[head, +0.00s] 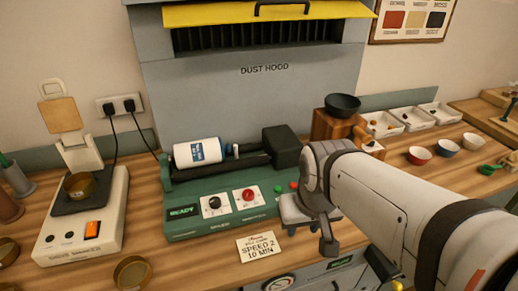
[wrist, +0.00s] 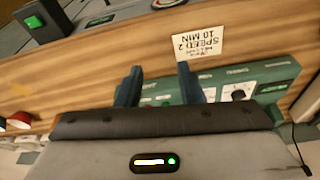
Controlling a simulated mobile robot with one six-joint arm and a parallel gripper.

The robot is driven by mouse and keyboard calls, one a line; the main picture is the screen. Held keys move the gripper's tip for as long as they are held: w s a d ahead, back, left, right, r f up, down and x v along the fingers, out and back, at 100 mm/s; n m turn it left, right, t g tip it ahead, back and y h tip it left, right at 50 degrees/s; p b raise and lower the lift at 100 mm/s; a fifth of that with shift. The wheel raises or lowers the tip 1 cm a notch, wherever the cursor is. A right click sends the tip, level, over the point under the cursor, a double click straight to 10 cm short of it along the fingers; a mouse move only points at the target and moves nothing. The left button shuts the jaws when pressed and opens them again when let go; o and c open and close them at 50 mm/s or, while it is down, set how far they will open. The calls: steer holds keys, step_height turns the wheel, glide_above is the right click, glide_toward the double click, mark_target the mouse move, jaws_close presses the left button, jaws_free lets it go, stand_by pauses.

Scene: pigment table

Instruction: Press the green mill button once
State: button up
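The mill (head: 215,222) is a green-based machine on the bench, with a white jar (head: 197,152) lying on its rollers. In the wrist view the mill base (wrist: 225,88) is upside down behind the fingers; I cannot make out the green button there.
A card reading SPEED 2 10 MIN (head: 258,247) lies in front of the mill. A scale (head: 85,220) stands at left. A wooden grinder (head: 335,125), white trays and small bowls (head: 420,155) stand at right. The dust hood (head: 255,90) is behind.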

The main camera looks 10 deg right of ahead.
jaws_close()
stand_by(1.4)
